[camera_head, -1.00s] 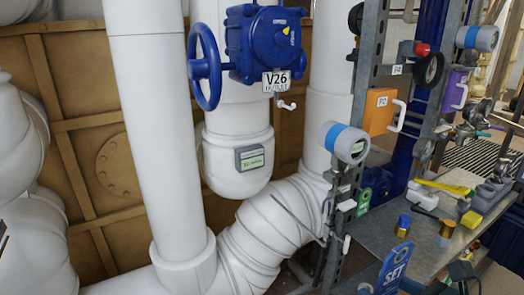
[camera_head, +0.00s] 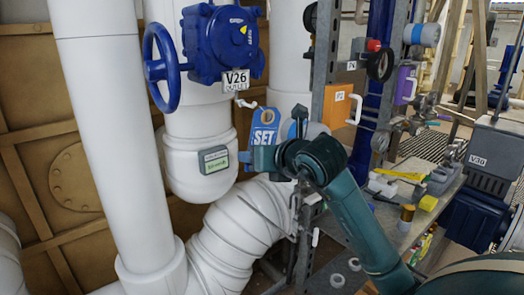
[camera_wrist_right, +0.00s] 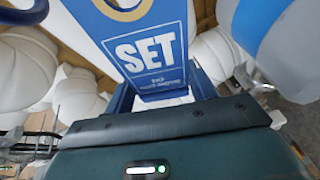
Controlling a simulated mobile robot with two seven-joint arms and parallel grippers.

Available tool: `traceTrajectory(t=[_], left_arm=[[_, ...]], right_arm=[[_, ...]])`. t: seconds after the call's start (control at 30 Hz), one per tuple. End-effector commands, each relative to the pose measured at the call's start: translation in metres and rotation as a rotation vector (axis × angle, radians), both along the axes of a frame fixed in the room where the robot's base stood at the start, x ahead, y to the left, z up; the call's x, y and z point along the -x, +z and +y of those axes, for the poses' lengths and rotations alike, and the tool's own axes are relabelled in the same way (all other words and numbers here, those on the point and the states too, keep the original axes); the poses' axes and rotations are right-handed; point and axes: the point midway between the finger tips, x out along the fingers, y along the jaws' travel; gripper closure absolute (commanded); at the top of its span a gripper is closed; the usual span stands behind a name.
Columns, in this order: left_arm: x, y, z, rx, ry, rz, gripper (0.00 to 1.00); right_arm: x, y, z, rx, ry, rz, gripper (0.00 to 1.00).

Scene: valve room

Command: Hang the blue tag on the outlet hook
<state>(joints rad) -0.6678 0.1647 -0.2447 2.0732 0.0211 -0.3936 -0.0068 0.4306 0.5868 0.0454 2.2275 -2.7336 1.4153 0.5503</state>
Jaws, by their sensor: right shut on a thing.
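The blue tag (camera_head: 264,128) reads SET and has a tan-ringed hole at its top. My right gripper (camera_head: 258,158) is shut on its lower end and holds it upright. The tag also fills the upper middle of the right wrist view (camera_wrist_right: 148,50), its lower edge between the jaws (camera_wrist_right: 160,100). The white outlet hook (camera_head: 245,102) sticks out below the V26 outlet plate (camera_head: 236,81). In the head view the tag's hole lies just right of and below the hook tip. The depth gap between them is hard to tell. My left gripper is not in view.
A blue valve with a handwheel (camera_head: 160,68) sits above the hook. A blue-banded grey cylinder (camera_head: 305,130) is close behind my right wrist. A metal shelf (camera_head: 345,240) stands at the right.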

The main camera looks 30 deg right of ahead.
Motion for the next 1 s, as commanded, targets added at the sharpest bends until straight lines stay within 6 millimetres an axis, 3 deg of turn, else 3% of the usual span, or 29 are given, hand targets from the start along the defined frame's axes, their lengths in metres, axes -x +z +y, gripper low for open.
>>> traceTrajectory(t=[0.17,1.0], left_arm=[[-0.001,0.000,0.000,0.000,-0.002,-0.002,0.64],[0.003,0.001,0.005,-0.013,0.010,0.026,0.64]], right_arm=[[-0.004,0.014,-0.012,-0.014,-0.059,0.000,0.66],[-0.049,0.011,-0.008,-0.017,-0.058,0.000,0.66]])
